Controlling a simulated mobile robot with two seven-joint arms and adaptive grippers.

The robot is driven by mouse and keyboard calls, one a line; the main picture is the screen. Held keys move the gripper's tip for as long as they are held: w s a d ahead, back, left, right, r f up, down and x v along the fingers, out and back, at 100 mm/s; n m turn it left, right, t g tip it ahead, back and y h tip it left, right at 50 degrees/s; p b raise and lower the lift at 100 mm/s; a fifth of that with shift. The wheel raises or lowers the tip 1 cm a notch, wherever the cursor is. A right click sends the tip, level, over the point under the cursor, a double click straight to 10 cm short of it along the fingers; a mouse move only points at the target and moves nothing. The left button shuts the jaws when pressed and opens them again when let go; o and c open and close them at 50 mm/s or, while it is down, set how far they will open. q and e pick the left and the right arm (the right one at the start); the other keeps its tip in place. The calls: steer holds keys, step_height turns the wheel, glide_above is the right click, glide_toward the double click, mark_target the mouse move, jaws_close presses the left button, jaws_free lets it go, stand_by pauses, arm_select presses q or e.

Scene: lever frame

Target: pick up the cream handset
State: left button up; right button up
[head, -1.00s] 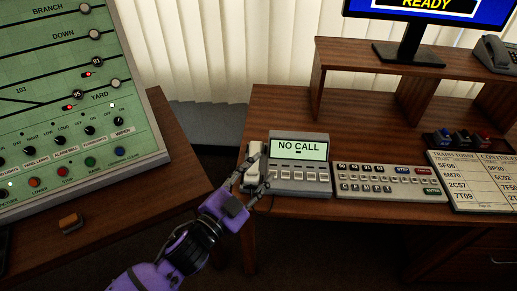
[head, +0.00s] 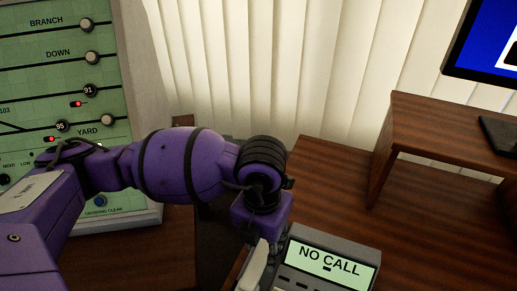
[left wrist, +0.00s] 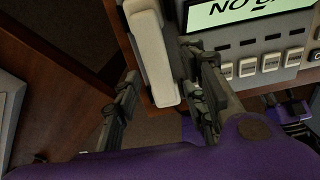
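The cream handset (left wrist: 152,55) lies at the left side of the grey phone unit (left wrist: 255,45) with the "NO CALL" screen. In the head view the handset (head: 254,266) shows in part at the bottom edge, below my purple wrist. My left gripper (left wrist: 161,80) is open, with one dark finger on each side of the handset's near end in the left wrist view. Gaps show beside the handset, and I cannot tell whether either finger touches it. In the head view my wrist hides most of the fingers. Purple and dark parts, seemingly my right gripper (left wrist: 283,105), show small at the right of the left wrist view.
The phone unit stands close to the gripper's right finger. A green track panel (head: 50,90) is at the left, partly behind my arm. A wooden shelf (head: 440,130) and a monitor (head: 490,45) are at the right. The desk (head: 345,205) behind the phone is clear.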

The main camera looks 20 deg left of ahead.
mark_target(259, 259)
arm_select(q)
steer(key=shift+s+a+f, duration=0.15)
steer(key=shift+s+f, duration=0.25)
steer(key=shift+f, duration=0.1)
steer(key=shift+s+a+f, duration=0.15)
steer(key=shift+s+f, duration=0.2)
steer(key=shift+f, duration=0.15)
steer(key=f, duration=0.2)
steer(key=w+f, duration=0.1)
steer(key=f, duration=0.1)
steer(key=shift+f, duration=0.8)
arm_select(e)
steer(key=shift+s+f, duration=0.15)
steer(key=shift+s, duration=0.45)
steer(key=shift+s+f, duration=0.15)
steer(key=shift+s, duration=0.45)
arm_select(q)
jaws_close()
arm_select(e)
steer(key=shift+s+f+g, duration=0.15)
steer(key=shift+s+g, duration=0.15)
steer(key=shift+s, duration=0.05)
